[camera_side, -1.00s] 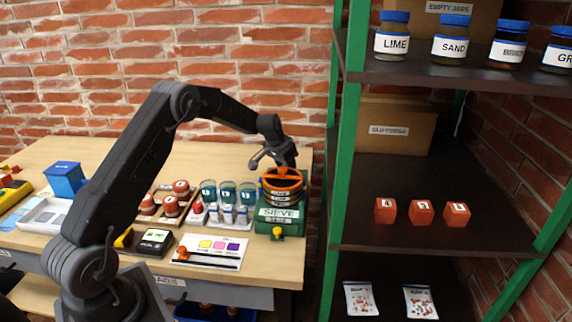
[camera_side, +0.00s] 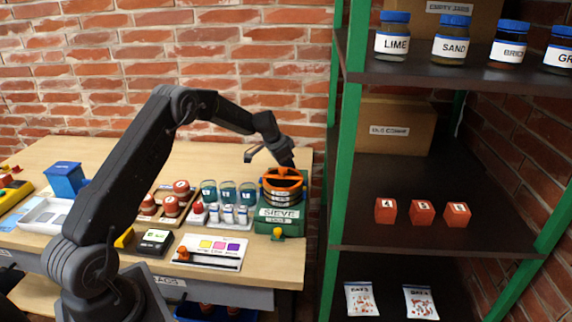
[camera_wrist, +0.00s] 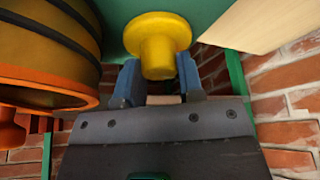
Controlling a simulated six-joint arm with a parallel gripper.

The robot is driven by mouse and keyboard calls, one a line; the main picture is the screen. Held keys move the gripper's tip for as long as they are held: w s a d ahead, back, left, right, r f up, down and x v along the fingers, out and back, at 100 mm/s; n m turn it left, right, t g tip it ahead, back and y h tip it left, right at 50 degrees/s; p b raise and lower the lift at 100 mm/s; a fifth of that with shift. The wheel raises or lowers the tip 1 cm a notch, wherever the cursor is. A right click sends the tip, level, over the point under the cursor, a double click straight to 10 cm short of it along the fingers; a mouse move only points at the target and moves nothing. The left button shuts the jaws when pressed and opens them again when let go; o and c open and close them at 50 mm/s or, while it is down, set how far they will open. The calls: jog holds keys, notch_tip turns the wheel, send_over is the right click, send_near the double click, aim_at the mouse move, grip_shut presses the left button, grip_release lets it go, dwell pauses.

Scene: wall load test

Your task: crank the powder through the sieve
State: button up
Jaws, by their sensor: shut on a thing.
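The sieve (camera_side: 282,192) stands at the right end of the bench, a stack of dark and orange rings on a green base (camera_side: 272,221) labelled SIEVE. My gripper (camera_wrist: 159,76) comes down behind the top of the sieve in the side view, where its fingertips are hidden. In the wrist view its blue fingers are shut on a yellow knob (camera_wrist: 158,40), with the orange-rimmed sieve stack (camera_wrist: 45,60) at left. A yellow knob (camera_side: 277,234) also shows at the base's front in the side view. I cannot see the powder inside.
Left of the sieve stand lidded jars (camera_side: 228,190) and red-topped containers (camera_side: 180,187). A colour card (camera_side: 212,250) lies in front. The shelf's green post (camera_side: 347,190) rises close to the right of the sieve.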

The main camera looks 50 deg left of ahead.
jog(key=o, duration=0.9)
jog(key=v, duration=1.4)
jog(key=s+d+r+n, duration=0.1)
jog(key=s+d+r, duration=0.4)
jog(key=s+d, duration=0.3)
jog(key=s+d+r, duration=0.6)
jog(key=d, duration=0.4)
jog(key=s+d+f, duration=0.1)
jog(key=s+d, duration=0.2)
jog(key=s, duration=0.3)
jog(key=s+d+f+n, duration=0.1)
jog(key=s+d, duration=0.2)
jog(key=s, duration=0.3)
jog(key=s+d+f+n+t+y, duration=0.1)
jog(key=s+d, duration=0.2)
jog(key=s, duration=0.4)
jog(key=shift+f, duration=0.2)
